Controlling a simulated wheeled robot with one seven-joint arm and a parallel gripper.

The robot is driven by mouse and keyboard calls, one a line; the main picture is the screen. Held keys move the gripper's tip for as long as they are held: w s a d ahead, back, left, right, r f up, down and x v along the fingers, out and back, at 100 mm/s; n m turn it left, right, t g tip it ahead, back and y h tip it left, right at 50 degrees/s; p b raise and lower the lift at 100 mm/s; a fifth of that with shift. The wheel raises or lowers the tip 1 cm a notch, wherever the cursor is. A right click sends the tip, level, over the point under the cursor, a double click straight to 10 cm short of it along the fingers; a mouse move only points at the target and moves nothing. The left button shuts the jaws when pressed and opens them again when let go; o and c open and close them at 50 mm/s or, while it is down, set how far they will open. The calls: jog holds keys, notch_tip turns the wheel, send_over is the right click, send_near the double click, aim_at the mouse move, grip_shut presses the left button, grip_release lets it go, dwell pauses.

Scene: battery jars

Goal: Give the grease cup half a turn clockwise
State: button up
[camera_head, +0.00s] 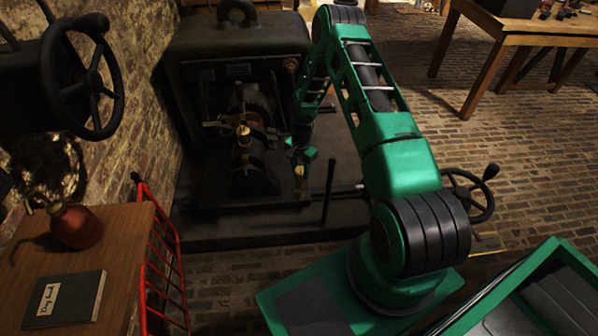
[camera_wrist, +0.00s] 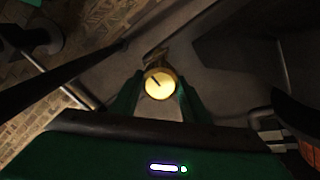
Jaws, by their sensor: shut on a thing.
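The grease cup (camera_wrist: 160,84) shows in the wrist view as a round, brass-yellow cap with a short dark mark on its face, pointing to the upper left. My gripper (camera_wrist: 161,90) has one green finger on each side of the cap and is shut on it. In the head view a small brass cup (camera_head: 299,173) stands low at the front right of the dark machine, just below the green parts of my gripper (camera_head: 301,155). The fingertips are too small and dark there to show the contact.
Another brass fitting (camera_head: 243,131) sits on the machine (camera_head: 240,50) to the left. A dark upright lever (camera_head: 329,190) stands close to the right of my gripper. A handwheel (camera_head: 470,194) is farther right. A wooden desk (camera_head: 115,240) with an oil can (camera_head: 76,226) is at left.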

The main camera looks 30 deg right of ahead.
aim_at(299, 169)
jog(key=shift+w+a+r, duration=0.1)
jog(key=shift+w+a, duration=0.25)
jog(key=o, duration=1.1)
jog(key=shift+c, duration=0.2)
jog(key=shift+s+d, duration=0.1)
jog(key=shift+s, duration=0.05)
notch_tip(299, 169, up, 11)
jog(key=shift+f, duration=0.2)
